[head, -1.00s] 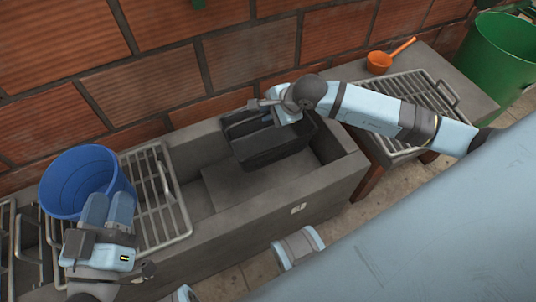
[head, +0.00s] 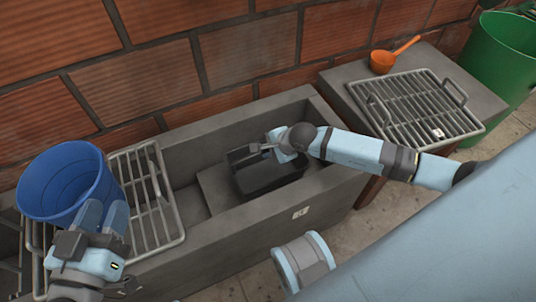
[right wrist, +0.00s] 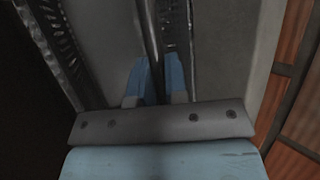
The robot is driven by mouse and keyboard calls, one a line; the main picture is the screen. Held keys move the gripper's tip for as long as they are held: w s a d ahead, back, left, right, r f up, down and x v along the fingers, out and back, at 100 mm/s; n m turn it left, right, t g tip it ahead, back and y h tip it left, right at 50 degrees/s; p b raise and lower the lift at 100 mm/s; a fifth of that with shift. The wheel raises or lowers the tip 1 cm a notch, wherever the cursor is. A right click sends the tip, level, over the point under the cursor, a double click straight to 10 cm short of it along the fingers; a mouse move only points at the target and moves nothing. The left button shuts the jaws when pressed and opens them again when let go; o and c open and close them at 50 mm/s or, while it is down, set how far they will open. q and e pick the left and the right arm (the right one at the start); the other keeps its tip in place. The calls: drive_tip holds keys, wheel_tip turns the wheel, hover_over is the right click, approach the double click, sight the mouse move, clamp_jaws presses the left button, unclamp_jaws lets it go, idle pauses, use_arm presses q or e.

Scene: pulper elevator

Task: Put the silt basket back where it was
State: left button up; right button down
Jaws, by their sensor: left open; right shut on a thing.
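The silt basket (head: 268,180) is a dark, open-topped box inside the grey concrete trough (head: 222,240). It sits low over a raised slab on the trough floor; I cannot tell whether it touches it. My right gripper (head: 270,146) is shut on the basket's far upper edge.
The blue bucket (head: 65,185) stands on a metal grate (head: 150,200) at the trough's left end. Another grate (head: 418,108) lies on the right ledge, beside an orange ladle (head: 383,62). A green bin (head: 505,55) stands far right. A brick wall (head: 180,80) closes the back.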

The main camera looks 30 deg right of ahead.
drive_tip(key=shift+f, duration=0.8)
drive_tip(key=c, duration=1.1)
unclamp_jaws()
drive_tip(key=shift+f, duration=0.1)
use_arm(q)
drive_tip(key=shift+w+a+m, duration=0.1)
drive_tip(key=shift+w+m, duration=0.1)
drive_tip(key=shift+m, duration=0.1)
